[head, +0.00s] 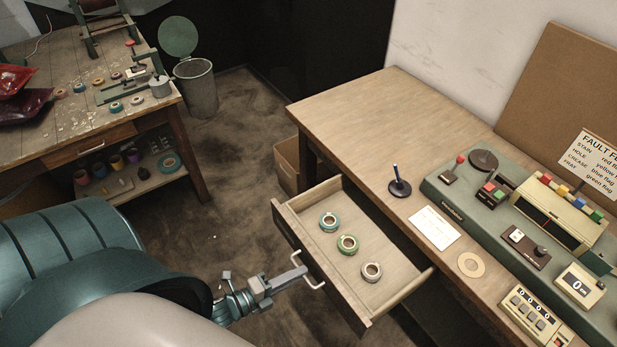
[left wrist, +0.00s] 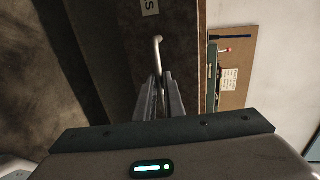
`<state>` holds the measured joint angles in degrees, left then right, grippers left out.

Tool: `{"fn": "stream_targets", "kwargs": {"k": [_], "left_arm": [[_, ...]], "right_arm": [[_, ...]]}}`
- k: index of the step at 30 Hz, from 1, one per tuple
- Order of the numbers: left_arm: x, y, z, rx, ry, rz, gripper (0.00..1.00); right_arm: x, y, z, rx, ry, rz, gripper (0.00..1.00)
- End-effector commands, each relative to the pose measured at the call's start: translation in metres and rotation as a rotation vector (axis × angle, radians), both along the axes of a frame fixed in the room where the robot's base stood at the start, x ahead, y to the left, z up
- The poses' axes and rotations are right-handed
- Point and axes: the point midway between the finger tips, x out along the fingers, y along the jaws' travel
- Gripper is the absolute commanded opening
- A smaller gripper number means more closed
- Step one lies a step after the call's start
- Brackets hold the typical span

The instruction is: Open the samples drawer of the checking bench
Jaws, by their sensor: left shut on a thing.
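The samples drawer (head: 320,277) of the checking bench (head: 385,118) stands pulled out, with its inside in view. My left gripper (head: 301,274) is shut on the handle. In the left wrist view the handle (left wrist: 158,45) runs between the two fingers (left wrist: 160,92). Part of the drawer's label shows there. My right gripper is not in view.
On the bench top are a pen stand (head: 399,186), a white card (head: 434,228), a flat ring (head: 471,264) and a green console (head: 465,195). A box (head: 286,166) stands beside the bench.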

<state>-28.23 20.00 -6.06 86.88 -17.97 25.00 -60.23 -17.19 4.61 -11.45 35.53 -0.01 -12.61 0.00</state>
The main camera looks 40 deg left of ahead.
Motion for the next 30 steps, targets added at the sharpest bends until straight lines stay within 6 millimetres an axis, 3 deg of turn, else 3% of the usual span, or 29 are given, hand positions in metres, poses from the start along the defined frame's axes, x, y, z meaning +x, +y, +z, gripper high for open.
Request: {"fn": "stream_targets", "kwargs": {"k": [13,15,16,30], "left_arm": [[-0.0052,0.0022,-0.0003,0.001,0.001,0.001,0.0],[-0.0052,0.0022,-0.0005,0.001,0.001,0.001,0.23],[-0.0051,0.0022,-0.0004,0.001,0.001,0.001,0.27],[-0.0054,0.002,-0.0001,0.0,0.0,0.0,0.27]], "right_arm": [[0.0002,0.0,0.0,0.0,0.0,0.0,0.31],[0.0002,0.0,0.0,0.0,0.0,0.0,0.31],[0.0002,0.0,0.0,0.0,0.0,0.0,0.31],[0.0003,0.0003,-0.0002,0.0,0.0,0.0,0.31]]}}
